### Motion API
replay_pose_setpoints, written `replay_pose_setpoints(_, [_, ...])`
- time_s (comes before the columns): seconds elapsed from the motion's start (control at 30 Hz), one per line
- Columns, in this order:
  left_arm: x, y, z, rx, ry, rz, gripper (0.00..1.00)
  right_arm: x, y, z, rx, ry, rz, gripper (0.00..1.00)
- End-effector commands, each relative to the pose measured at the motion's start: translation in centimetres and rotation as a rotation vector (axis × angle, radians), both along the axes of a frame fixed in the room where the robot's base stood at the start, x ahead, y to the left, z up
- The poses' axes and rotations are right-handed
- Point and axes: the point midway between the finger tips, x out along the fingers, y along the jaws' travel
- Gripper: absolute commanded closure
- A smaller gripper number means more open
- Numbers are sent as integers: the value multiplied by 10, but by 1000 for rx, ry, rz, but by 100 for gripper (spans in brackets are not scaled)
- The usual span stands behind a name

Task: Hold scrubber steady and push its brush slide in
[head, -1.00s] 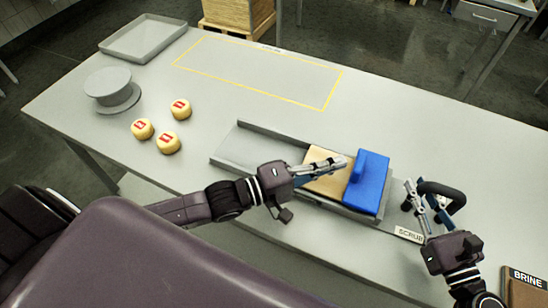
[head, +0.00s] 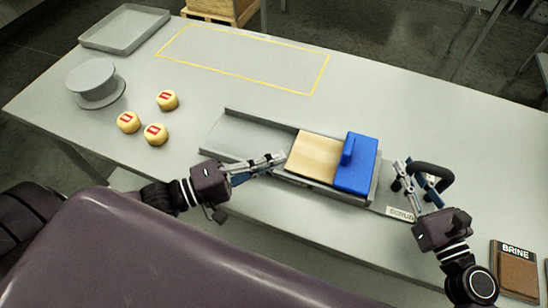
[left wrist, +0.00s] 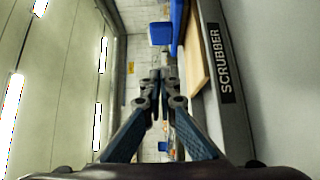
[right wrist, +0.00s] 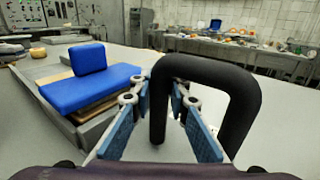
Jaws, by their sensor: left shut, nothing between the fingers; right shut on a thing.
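The scrubber (head: 232,136) is a long grey open channel on the table, with a "SCRUBBER" label (left wrist: 225,65) on its side. A pale wooden board (head: 313,158) and a blue block (head: 356,163) with a raised blue grip sit at its right end. My left gripper (head: 280,158) is shut and empty at the board's left edge; whether it touches is unclear. My right gripper (head: 402,172) is shut on the scrubber's black looped handle (head: 436,170), right of the channel. The handle's bar passes between the fingers in the right wrist view (right wrist: 158,105).
Three yellow cheese wheels (head: 129,122) with red labels stand left, near a grey round stand (head: 93,82). A grey tray (head: 125,27) lies at the back left. A yellow outline (head: 240,61) marks clear table. A brine box (head: 517,268) sits at front right.

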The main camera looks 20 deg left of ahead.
Motion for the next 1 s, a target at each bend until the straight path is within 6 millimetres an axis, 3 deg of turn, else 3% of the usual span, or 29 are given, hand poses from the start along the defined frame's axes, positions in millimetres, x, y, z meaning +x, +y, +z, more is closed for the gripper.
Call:
replay_pose_setpoints(0.1, [0,0,0,0,0,0,100,-1,0,-1,-1,2,1,100])
replay_pose_setpoints(0.13, [0,0,0,0,0,0,100,-1,0,-1,-1,2,1,82])
replay_pose_setpoints(0.3, [0,0,0,1,1,0,100,0,0,-1,-1,2,0,64])
replay_pose_setpoints(0.5, [0,0,0,1,1,0,100,0,0,0,-1,1,0,64])
replay_pose_setpoints(0.7, [0,0,0,1,1,0,100,0,0,0,-1,-1,-1,42])
replay_pose_setpoints(1.0, [0,0,-1,0,1,0,100,0,-2,0,-1,-1,-3,42])
